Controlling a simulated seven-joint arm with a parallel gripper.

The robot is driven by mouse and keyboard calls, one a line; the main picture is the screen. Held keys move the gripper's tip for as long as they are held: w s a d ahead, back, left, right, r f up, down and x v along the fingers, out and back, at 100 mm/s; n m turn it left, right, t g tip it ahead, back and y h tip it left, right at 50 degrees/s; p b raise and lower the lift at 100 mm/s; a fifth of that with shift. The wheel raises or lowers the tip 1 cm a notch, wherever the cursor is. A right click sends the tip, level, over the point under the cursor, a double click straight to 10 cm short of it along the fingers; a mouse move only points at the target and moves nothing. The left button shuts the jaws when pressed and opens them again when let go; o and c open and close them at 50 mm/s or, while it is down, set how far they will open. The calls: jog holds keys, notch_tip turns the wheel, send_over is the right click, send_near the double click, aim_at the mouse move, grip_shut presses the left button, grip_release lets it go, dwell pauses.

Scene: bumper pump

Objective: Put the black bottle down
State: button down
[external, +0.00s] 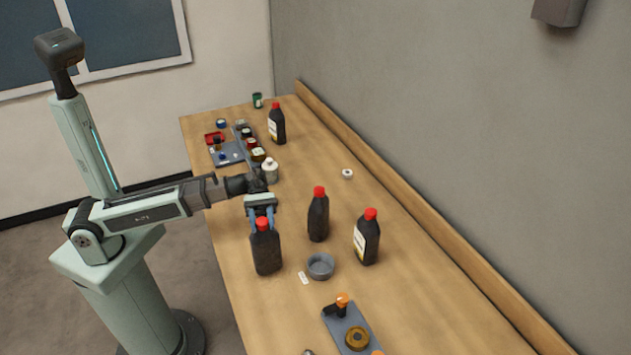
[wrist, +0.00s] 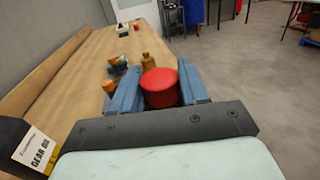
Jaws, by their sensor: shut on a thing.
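A black bottle (external: 266,250) with a red cap stands upright at the near left of the table. My gripper (external: 262,214) is above it with its blue fingers shut on the bottle's top. In the wrist view the red cap (wrist: 160,87) sits between the two fingers (wrist: 160,92). The cap hides the body of the bottle there. I cannot tell whether the bottle's base touches the table.
Two more black red-capped bottles (external: 318,215) (external: 366,238) stand to the right, beside a grey bowl (external: 320,266). A grey tray (external: 347,327) with an orange-topped item lies in front. Another black bottle (external: 277,124) and several small containers are at the back.

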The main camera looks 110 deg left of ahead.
jog(key=shift+f, duration=0.85)
jog(key=c, duration=0.6)
grip_release()
jog(key=shift+o, duration=0.2)
jog(key=shift+a, duration=0.1)
jog(key=v, duration=1.2)
